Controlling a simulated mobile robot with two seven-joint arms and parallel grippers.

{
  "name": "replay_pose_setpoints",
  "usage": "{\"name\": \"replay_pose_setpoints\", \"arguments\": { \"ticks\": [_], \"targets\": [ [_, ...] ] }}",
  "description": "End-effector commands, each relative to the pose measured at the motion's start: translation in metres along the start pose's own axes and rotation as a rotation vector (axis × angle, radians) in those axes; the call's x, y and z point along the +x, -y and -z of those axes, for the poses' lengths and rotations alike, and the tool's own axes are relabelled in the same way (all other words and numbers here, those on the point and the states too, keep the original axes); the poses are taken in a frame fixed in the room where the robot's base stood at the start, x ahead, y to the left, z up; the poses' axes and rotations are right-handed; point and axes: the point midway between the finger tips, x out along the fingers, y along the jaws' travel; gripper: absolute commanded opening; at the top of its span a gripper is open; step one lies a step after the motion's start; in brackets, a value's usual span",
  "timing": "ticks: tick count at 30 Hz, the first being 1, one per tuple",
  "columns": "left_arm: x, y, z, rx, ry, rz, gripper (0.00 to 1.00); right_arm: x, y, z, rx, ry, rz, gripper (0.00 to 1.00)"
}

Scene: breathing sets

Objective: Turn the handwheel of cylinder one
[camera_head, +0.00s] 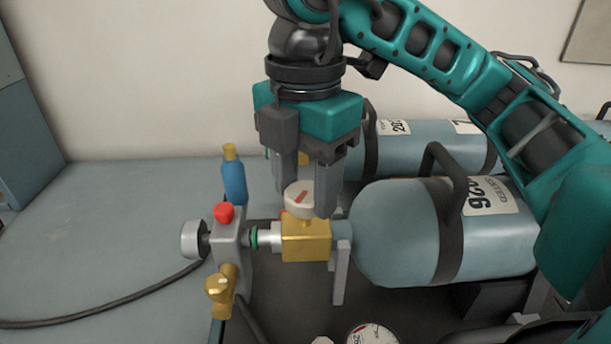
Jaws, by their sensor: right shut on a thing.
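A light blue cylinder (405,235) with a dark strap and a paper label lies in front at the right. At its left end is a brass valve block (306,242), topped by a pale round handwheel (298,201) with a red mark. My right gripper (306,202) points straight down over the valve, shut on the handwheel, one finger on each side of it. The farther finger is partly hidden behind the wheel. My left gripper is not in view.
A grey regulator block (231,240) with red, blue and brass fittings adjoins the valve on the left. A second cylinder (425,150) lies behind. A gauge (372,335) shows at the bottom. A black hose (110,312) crosses the otherwise clear left tabletop (90,235).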

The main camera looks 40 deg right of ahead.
Motion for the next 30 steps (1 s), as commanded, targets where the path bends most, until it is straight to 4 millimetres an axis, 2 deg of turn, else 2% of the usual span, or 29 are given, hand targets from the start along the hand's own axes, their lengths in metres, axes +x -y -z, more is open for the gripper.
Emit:
{"name": "replay_pose_setpoints", "arguments": {
  "ticks": [6,15,30],
  "targets": [
    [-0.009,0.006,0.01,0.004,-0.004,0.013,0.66,-0.004,0.0,0.0,0.173,0.001,0.001,0.21],
    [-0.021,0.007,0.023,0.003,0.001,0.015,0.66,-0.003,0.0,0.0,0.32,0.0,0.001,0.21],
    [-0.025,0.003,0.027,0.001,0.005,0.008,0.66,0.0,0.0,0.0,0.368,0.0,0.0,0.21]
  ]
}}
